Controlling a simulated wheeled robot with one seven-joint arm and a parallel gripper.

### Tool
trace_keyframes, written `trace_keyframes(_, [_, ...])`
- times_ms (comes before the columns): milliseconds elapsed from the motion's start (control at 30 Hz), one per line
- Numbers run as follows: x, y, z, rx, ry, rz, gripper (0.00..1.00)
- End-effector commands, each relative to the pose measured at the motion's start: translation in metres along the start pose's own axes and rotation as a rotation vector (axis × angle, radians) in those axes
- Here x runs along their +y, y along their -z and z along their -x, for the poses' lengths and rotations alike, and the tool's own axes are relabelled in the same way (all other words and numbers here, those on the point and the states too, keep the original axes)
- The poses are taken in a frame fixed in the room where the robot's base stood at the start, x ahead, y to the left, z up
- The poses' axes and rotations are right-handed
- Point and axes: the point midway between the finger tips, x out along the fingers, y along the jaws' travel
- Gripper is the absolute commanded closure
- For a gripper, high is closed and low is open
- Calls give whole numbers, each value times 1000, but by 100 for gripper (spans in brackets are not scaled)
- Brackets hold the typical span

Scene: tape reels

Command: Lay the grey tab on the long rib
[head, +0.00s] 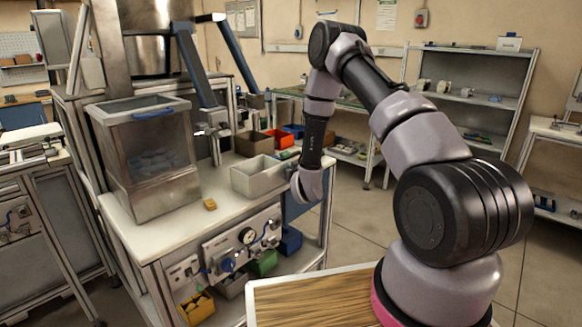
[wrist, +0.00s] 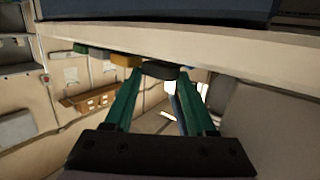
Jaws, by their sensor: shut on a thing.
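In the wrist view my gripper (wrist: 159,74) has teal fingers closed on a small dark grey rounded piece (wrist: 160,70), which I take to be the grey tab. It sits between the fingertips, close to a long pale bench edge; I cannot tell whether it touches anything. In the head view my arm reaches down beside the bench's right end, and the gripper and the piece do not show there. I cannot make out the long rib in either view.
The white workbench (head: 160,222) holds a clear-fronted box (head: 155,150), a small yellow block (head: 210,204) and a grey bin (head: 255,177). Brown and red bins stand behind. Yellow (head: 197,306) and green (head: 262,263) bins sit below. Open floor lies right of the bench.

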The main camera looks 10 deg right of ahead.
Motion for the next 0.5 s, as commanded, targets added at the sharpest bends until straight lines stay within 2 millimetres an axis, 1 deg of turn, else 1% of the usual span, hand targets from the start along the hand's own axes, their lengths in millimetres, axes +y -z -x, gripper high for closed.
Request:
trace_keyframes(67, [0,-2,0,0,0,0,95])
trace_keyframes(100, [0,-3,0,0,0,0,40])
trace_keyframes(133, [0,-2,0,0,0,0,32])
trace_keyframes(367, [0,-2,0,0,0,0,32])
trace_keyframes(467, [0,1,0,1,0,0,32])
trace_keyframes(500, [0,0,4,-1,0,0,32])
